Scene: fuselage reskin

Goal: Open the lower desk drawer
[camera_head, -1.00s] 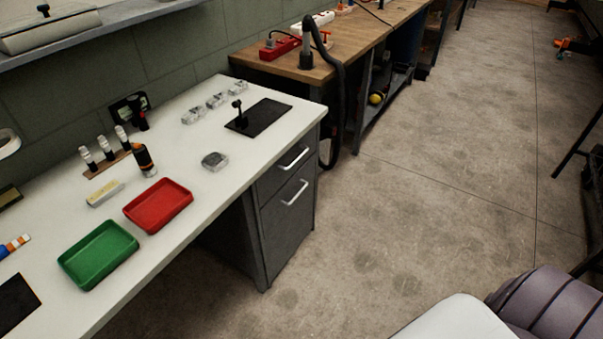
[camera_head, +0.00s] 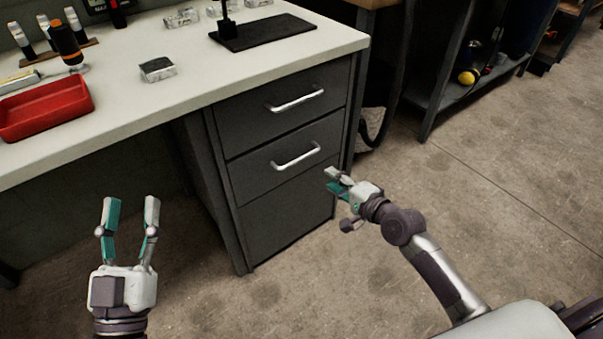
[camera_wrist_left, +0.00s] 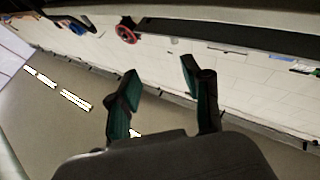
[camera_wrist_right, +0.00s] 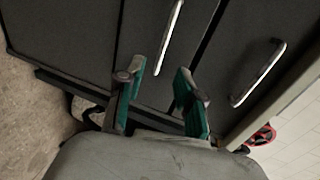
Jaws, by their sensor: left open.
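The grey desk pedestal has an upper drawer (camera_head: 262,120) and a lower drawer (camera_head: 250,180), both closed. The lower drawer's silver bar handle (camera_head: 296,157) shows between the fingers and beyond them in the right wrist view (camera_wrist_right: 168,40). My right gripper (camera_head: 332,180) is open and empty, a little right of and below that handle, apart from it in the head view. My left gripper (camera_head: 130,205) is open and empty, left of the pedestal and in front of the desk. Its fingers also show apart in the left wrist view (camera_wrist_left: 157,72).
The upper drawer's handle (camera_head: 296,100) sits just above the lower one. The white desktop (camera_head: 200,75) overhangs the pedestal and holds a red tray (camera_head: 45,108) and a black plate (camera_head: 262,32). A wooden bench stands behind at right. The floor (camera_head: 480,210) at right is clear.

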